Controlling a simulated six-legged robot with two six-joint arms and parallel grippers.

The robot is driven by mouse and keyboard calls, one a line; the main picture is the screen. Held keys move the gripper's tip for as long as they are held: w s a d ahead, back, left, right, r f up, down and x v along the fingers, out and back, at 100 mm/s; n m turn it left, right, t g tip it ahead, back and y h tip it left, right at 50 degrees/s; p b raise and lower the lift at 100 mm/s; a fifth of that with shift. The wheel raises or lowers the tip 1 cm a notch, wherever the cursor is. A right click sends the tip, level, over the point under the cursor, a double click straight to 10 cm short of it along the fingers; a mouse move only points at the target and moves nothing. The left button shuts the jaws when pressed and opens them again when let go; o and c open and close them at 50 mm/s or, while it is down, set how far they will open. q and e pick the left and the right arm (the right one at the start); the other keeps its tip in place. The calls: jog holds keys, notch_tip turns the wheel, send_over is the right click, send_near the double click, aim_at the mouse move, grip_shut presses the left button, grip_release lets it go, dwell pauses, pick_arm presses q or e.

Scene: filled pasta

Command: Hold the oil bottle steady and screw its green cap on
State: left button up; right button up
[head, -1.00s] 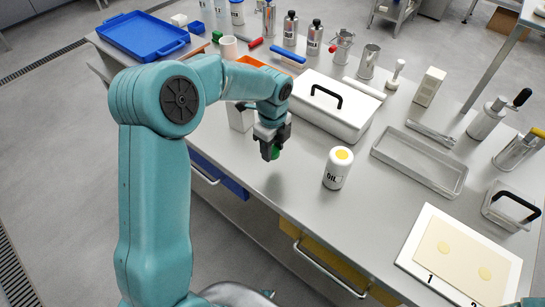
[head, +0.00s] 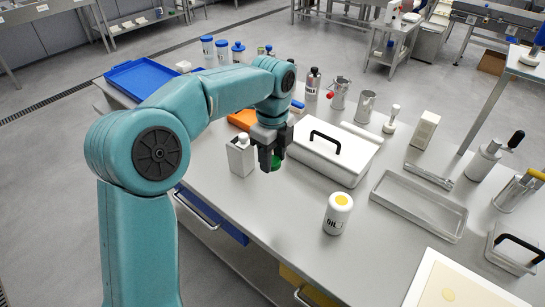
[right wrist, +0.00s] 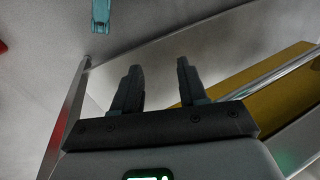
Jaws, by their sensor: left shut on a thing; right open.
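The oil bottle (head: 338,214) is a white cylinder marked OIL with a yellow top, upright on the table. No gripper touches it. My left gripper (head: 271,160) is shut on the green cap (head: 276,163), which shows between its fingers above the table, to the left of and behind the bottle. In the right wrist view my right gripper (right wrist: 156,90) is open with nothing between its fingers. It is beside the table front, and the head view does not show it.
A white lidded box (head: 325,160) with a black handle stands behind the bottle. A grey tray (head: 420,205) lies to its right, and a white board (head: 462,285) in front right. A white square container (head: 241,158) stands left of my left gripper. The table around the bottle is clear.

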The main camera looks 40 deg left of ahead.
pick_arm(q)
jog(key=d+f+n, duration=0.7)
jog(key=d+n, duration=0.4)
jog(key=n, duration=0.7)
jog(key=shift+w+d+n, duration=0.15)
jog(key=shift+w+n, duration=0.1)
jog(key=shift+n, duration=0.15)
